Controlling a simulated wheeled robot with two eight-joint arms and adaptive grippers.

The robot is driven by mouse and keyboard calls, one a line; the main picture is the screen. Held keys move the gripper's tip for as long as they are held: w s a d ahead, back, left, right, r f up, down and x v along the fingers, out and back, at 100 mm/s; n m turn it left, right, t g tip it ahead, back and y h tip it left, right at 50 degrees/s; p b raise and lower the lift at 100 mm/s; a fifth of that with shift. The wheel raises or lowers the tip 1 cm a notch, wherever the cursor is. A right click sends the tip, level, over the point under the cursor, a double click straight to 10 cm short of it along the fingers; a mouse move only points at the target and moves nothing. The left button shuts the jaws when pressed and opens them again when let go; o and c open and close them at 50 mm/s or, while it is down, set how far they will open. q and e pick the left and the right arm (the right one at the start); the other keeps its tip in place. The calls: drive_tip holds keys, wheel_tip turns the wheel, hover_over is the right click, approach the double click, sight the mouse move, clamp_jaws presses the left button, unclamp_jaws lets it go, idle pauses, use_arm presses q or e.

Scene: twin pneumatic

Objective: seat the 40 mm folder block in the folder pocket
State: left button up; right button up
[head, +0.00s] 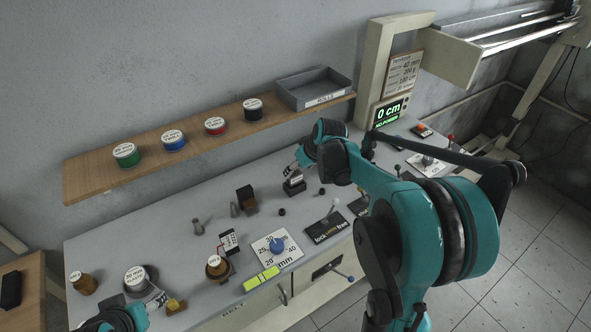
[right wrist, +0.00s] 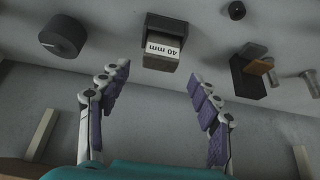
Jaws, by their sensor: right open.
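The 40 mm folder block (right wrist: 160,55) is grey with a white label and shows in the right wrist view. It sits at a black holder (right wrist: 178,22) that looks like the folder pocket; how deep it sits I cannot tell. In the head view the black holder (head: 293,190) stands on the bench just below my right gripper (head: 293,170). In the right wrist view my right gripper (right wrist: 160,85) is open and empty, its fingers apart on either side in front of the block. My left gripper (head: 158,300) is at the lower left beside a brass piece (head: 175,306); its jaws are unclear.
A dark holder with a brown piece (head: 246,200) stands left of the black holder. A dial plate (head: 277,247), lock plate (head: 325,229) and small knobs sit in front. A shelf (head: 90,180) with coloured rolls and a grey tray (head: 315,88) runs behind.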

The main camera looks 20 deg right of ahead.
drive_tip(key=p+v, duration=0.2)
drive_tip(key=v, duration=0.4)
drive_tip(key=s+a+r, duration=0.2)
drive_tip(key=s+a, duration=0.7)
drive_tip(key=s, duration=0.2)
drive_tip(key=s+a+f+m+t, duration=0.1)
drive_tip(key=s+a+f, duration=0.2)
drive_tip(key=s, duration=0.8)
drive_tip(key=shift+a+m+h, duration=0.3)
drive_tip(key=shift+a+h, duration=0.1)
drive_tip(key=shift+a, duration=0.3)
drive_tip(key=shift+f+b, duration=0.15)
drive_tip(key=shift+b, duration=0.15)
